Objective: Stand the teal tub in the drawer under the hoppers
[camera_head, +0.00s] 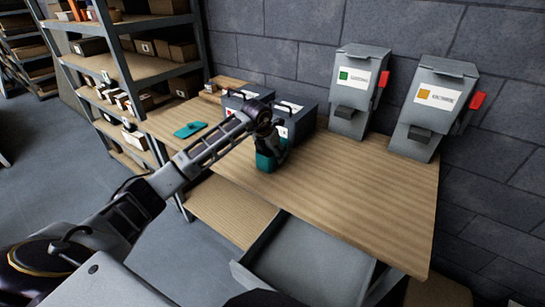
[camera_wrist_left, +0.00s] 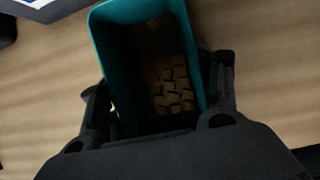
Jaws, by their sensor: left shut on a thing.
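The teal tub (camera_head: 265,161) is at the tabletop in the head view, partly hidden by my left gripper (camera_head: 272,144). In the left wrist view the tub (camera_wrist_left: 203,50) is open at the top and holds several small brown tiles (camera_wrist_left: 172,88). The left gripper's fingers (camera_wrist_left: 160,108) are shut on its sides. I cannot tell whether the tub touches the table. The drawer (camera_head: 312,262) is pulled out below the table's front edge, and its visible floor is bare. Two grey hoppers (camera_head: 356,92) (camera_head: 432,108) stand at the back right. My right gripper is not in view.
A flat teal lid-like piece (camera_head: 190,130) lies on the left of the wooden table (camera_head: 370,195). Grey boxes with handles (camera_head: 292,122) stand behind the tub. A shelf rack (camera_head: 140,68) is at the left. The tabletop right of the tub is clear.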

